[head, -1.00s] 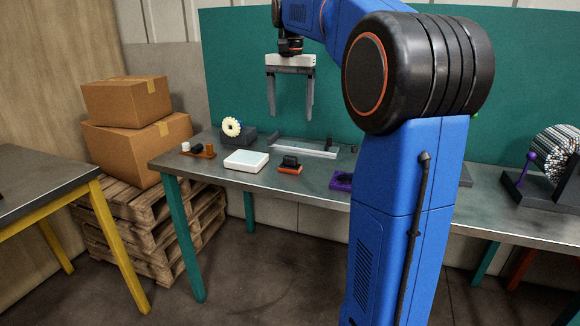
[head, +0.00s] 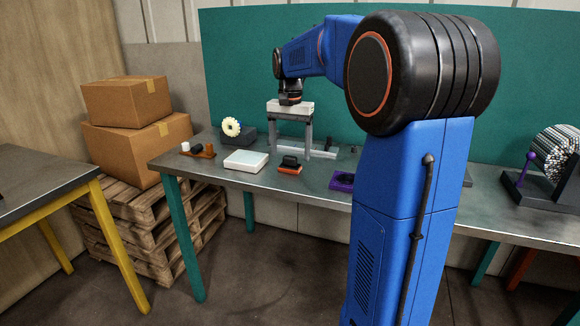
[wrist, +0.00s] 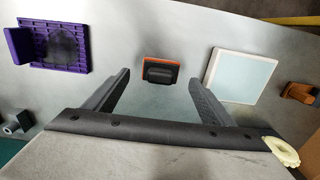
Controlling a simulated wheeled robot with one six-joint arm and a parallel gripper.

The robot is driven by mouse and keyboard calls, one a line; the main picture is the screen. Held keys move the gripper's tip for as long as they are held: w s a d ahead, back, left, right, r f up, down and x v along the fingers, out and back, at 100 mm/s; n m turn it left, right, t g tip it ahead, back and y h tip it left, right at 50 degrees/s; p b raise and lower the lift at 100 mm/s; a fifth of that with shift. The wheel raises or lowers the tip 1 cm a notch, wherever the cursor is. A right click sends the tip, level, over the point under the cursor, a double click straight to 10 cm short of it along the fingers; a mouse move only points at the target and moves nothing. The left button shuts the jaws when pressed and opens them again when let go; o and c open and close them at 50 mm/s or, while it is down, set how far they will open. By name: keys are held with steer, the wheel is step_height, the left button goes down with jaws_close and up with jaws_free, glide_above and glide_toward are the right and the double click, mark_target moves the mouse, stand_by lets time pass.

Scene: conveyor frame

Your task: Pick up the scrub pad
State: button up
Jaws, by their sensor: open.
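The scrub pad (head: 289,168), an orange base with a black block-shaped handle on top, lies on the grey metal workbench (head: 222,180). In the wrist view the scrub pad (wrist: 160,71) shows whole, just beyond and between the fingertips. My gripper (head: 291,151) is open and empty, with its fingers pointing down. It hangs above the bench near the pad, with a gap still between the fingers and the pad in the wrist view. I cannot tell the exact height of the fingertips.
A white shallow box (head: 246,161) lies left of the pad, and a purple fixture (head: 341,181) lies right of it. An orange holder with small parts (head: 199,151) and a cream toothed wheel (head: 231,127) on a dark stand are further left. A grey metal bracket (head: 322,151) lies behind.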

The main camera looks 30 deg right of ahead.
mark_target(290, 156)
steer(key=shift+f, duration=2.05)
steer(key=c, duration=1.2)
steer(key=shift+o, duration=0.2)
steer(key=shift+r, duration=0.1)
step_height(290, 156, up, 10)
steer(key=shift+f, duration=0.1)
